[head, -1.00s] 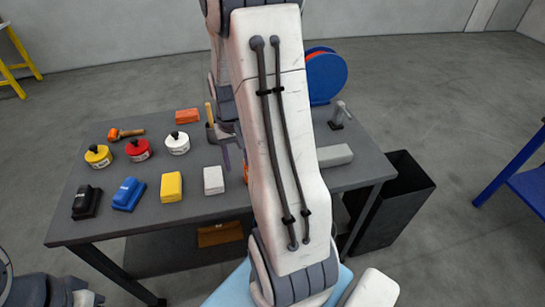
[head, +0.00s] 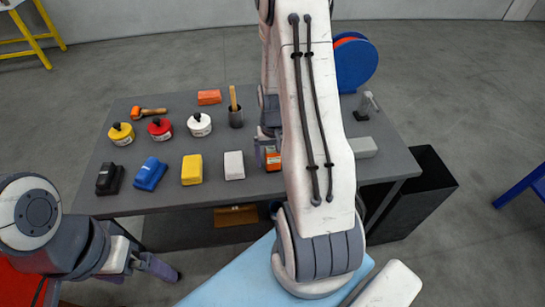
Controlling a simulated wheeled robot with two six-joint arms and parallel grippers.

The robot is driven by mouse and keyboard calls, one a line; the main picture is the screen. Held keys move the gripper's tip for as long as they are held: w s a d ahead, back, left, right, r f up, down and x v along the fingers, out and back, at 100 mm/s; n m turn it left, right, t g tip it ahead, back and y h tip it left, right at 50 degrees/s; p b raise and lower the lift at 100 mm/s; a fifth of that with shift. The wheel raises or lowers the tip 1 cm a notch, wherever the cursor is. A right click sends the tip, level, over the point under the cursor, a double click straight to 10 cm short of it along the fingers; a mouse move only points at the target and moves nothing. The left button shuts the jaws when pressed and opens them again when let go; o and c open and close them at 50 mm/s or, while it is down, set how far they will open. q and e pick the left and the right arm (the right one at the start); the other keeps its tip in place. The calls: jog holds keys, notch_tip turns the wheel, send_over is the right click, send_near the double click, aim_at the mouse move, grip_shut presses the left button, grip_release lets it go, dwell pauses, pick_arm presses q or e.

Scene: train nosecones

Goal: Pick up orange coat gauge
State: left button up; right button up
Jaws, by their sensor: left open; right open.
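A small orange and dark device (head: 272,160), which looks like the orange coat gauge, stands near the front of the grey table, right of the white block. My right arm hides part of it. My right gripper (head: 267,143) is just behind and above the device, mostly hidden by the arm; its jaws are open, and contact cannot be told. My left gripper (head: 143,268) is at the lower left, in front of the table, open and apart from everything on it.
The grey table (head: 160,200) holds black (head: 110,178), blue (head: 150,173), yellow (head: 192,169) and white (head: 234,165) blocks. Behind them are several lidded tins (head: 160,129), an orange-headed mallet (head: 148,112), an orange block (head: 209,97) and a dark cup (head: 236,117). A black bin (head: 420,205) stands right.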

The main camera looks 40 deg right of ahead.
jog(key=shift+f, duration=0.7)
grip_shut()
jog(key=shift+r, duration=0.1)
